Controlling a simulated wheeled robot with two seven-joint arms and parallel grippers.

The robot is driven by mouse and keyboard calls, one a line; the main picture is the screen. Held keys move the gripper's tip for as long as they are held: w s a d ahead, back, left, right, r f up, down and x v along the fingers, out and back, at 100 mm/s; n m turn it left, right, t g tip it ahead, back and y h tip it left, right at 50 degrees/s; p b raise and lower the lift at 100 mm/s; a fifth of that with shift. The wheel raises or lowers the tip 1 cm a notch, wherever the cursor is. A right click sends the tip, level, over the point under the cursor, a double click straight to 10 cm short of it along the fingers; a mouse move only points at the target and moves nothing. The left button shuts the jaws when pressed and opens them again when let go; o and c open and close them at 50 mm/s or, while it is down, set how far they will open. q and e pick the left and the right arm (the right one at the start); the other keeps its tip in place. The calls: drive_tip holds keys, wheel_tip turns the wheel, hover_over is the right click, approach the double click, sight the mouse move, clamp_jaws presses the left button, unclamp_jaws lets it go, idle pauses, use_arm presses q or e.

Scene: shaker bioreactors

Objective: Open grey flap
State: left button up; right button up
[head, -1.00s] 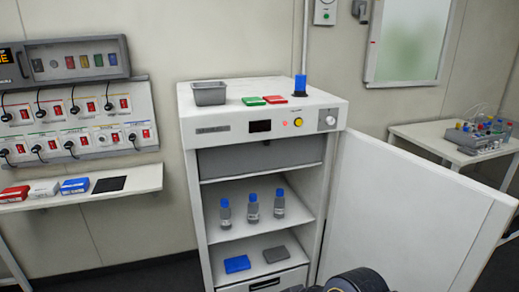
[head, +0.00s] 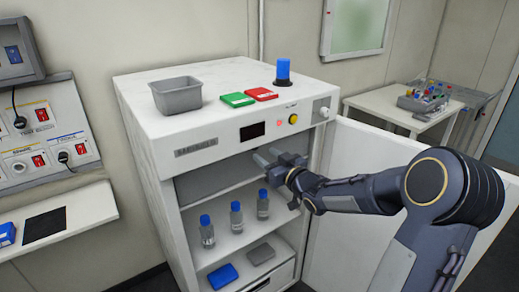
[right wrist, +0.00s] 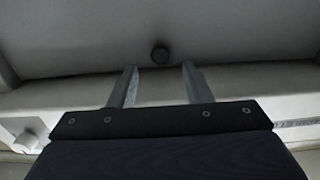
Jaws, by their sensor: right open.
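The grey flap (head: 212,178) closes off the top compartment of the white cabinet, just under its control panel. In the right wrist view the flap (right wrist: 80,40) fills the upper part, with a small dark round knob (right wrist: 160,54) on it. My right gripper (head: 267,156) is in front of the flap's right part and hides some of it in the head view. In the right wrist view its two fingers (right wrist: 160,82) are apart, with the knob just beyond the gap between their tips. Nothing is between the fingers. My left gripper is not in view.
The cabinet's white door (head: 345,205) stands open on the right. Three blue-capped bottles (head: 236,217) stand on the shelf below the flap. A blue box (head: 222,276) and a grey box (head: 261,254) lie lower.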

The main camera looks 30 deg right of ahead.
sight(259, 151)
drive_tip(key=shift+w+a+p, duration=0.2)
drive_tip(key=shift+w+p, duration=0.15)
drive_tip(key=shift+w, duration=1.9)
drive_tip(key=shift+c, duration=0.5)
clamp_jaws()
